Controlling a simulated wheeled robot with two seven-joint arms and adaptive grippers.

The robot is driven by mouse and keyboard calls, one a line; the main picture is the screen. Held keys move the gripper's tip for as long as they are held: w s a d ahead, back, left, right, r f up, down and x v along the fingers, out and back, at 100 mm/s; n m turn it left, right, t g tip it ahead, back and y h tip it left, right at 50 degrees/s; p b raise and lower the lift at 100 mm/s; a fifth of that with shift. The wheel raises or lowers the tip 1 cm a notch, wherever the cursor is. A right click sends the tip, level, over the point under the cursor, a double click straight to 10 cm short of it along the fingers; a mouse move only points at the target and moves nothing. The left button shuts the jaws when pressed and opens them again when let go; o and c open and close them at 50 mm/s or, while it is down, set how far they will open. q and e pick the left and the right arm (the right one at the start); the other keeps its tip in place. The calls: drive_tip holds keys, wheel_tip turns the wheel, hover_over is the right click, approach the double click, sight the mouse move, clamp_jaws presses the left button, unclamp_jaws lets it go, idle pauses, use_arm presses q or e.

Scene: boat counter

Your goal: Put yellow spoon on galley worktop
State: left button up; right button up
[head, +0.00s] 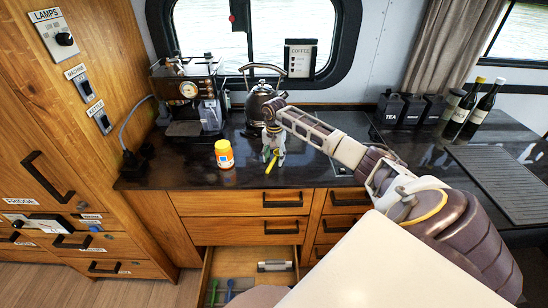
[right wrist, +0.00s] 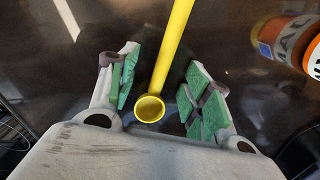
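The yellow spoon (head: 271,163) shows at the galley worktop (head: 185,178), in front of the kettle. My right gripper (head: 273,150) is low over the worktop there. In the right wrist view the spoon (right wrist: 172,60) runs between the spread green-padded fingers of the right gripper (right wrist: 162,92), its round bowl close to the palm. Dark gaps show on both sides of the spoon, so the fingers are open around it and not closed on it. I cannot tell whether the whole spoon lies flat on the worktop. My left gripper is not in view.
An orange jar (head: 224,155) stands left of my right gripper. A kettle (head: 262,104) and a coffee machine (head: 187,90) stand behind. An open drawer (head: 250,270) below holds a green and a blue utensil. Dark canisters and bottles stand to the right.

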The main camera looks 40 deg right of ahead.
sight(274, 159)
drive_tip(key=shift+r, duration=0.2)
idle(0.3)
drive_tip(key=shift+r, duration=0.35)
wheel_tip(274, 159, up, 11)
drive_tip(key=b, duration=0.2)
drive_tip(key=shift+r, duration=0.1)
idle(0.9)
